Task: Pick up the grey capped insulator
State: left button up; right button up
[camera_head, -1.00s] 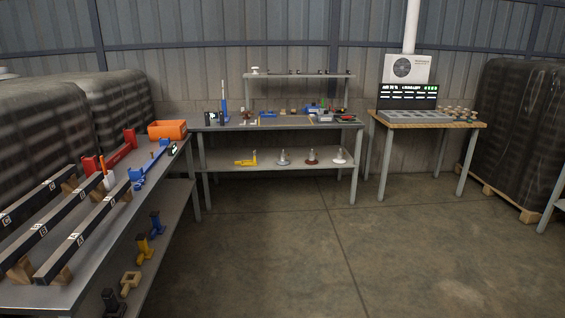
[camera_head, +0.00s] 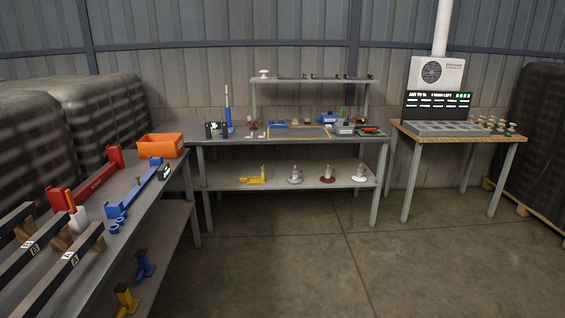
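Three capped insulators stand upright in a row on the lower shelf of the back table. The grey insulator (camera_head: 296,179) is the left one of the three, with a grey cap on top. The brown insulator (camera_head: 328,178) is in the middle and the white insulator (camera_head: 359,178) is on the right. They stand apart from each other and are small at this distance. Neither of my grippers is in view.
The back table (camera_head: 210,141) carries several tools and an upper rack. A yellow tool (camera_head: 254,180) lies left of the grey insulator. A side bench (camera_head: 140,226) with an orange bin (camera_head: 160,146) runs along the left. A wooden-topped table (camera_head: 480,137) stands right. The floor (camera_head: 340,270) is clear.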

aim_at(295, 179)
jog(key=i+u, duration=0.2)
jog(key=i, duration=2.1)
